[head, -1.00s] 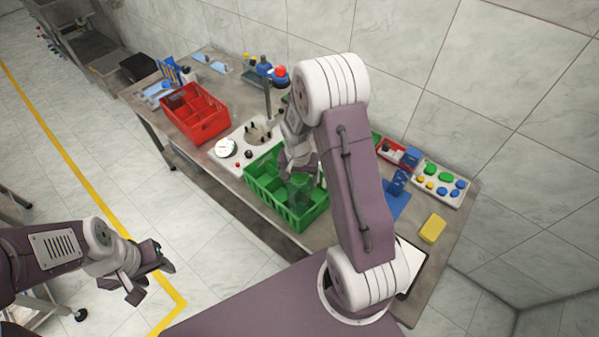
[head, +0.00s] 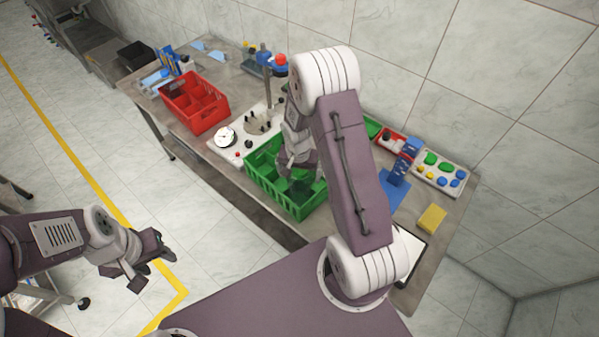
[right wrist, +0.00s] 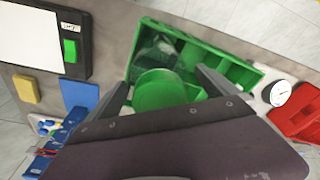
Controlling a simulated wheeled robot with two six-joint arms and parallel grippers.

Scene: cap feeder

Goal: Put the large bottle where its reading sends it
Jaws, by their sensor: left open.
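The large bottle, with a translucent dark green body (head: 304,188) and a round green cap (right wrist: 160,90), is in the green crate (head: 262,179), in the compartment nearest the pad side. My right gripper (head: 297,168) is over the crate at the bottle. In the right wrist view its two fingers (right wrist: 165,80) stand on either side of the cap; whether they press on the bottle is unclear. My left gripper (head: 150,262) is open and empty, out over the floor left of the bench.
A red divided crate (head: 195,103) stands left of a white panel with a round dial (head: 225,137). Right of the green crate are a blue stand (head: 396,190), a tray of coloured caps (head: 440,172), a yellow sponge (head: 432,219) and a tablet (head: 410,250).

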